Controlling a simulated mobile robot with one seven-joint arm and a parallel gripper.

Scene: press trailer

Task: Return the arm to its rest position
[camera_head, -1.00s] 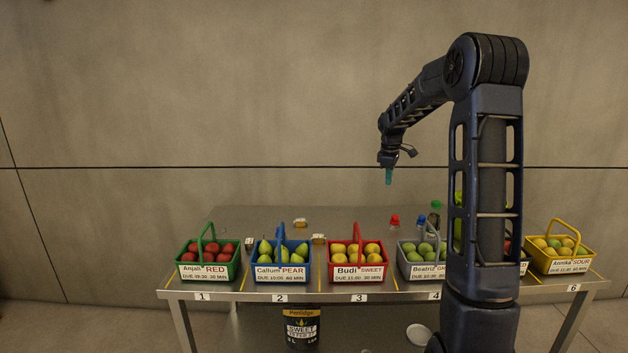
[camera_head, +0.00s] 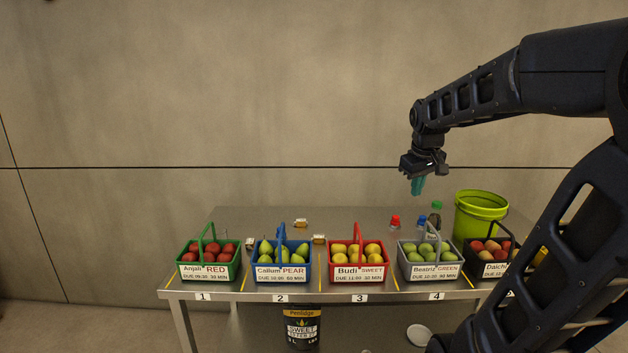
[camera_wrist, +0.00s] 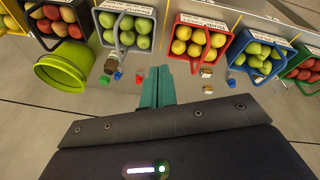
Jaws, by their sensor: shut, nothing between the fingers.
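My gripper (camera_head: 418,186) hangs above the back right part of the steel table, fingers pointing down, shut and empty. Its teal fingers lie side by side in the wrist view (camera_wrist: 157,88), with nothing between them. My dark arm reaches in from the right of the head view, bent at the elbow. The gripper is clear of the table and of everything on it.
Fruit baskets line the table's (camera_head: 365,220) front edge, including a red one (camera_head: 376,274) and a grey one (camera_head: 460,272). A lime bucket (camera_head: 479,216), a green-capped bottle (camera_head: 435,217) and a red cap (camera_head: 395,221) stand behind. The air above the left side is free.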

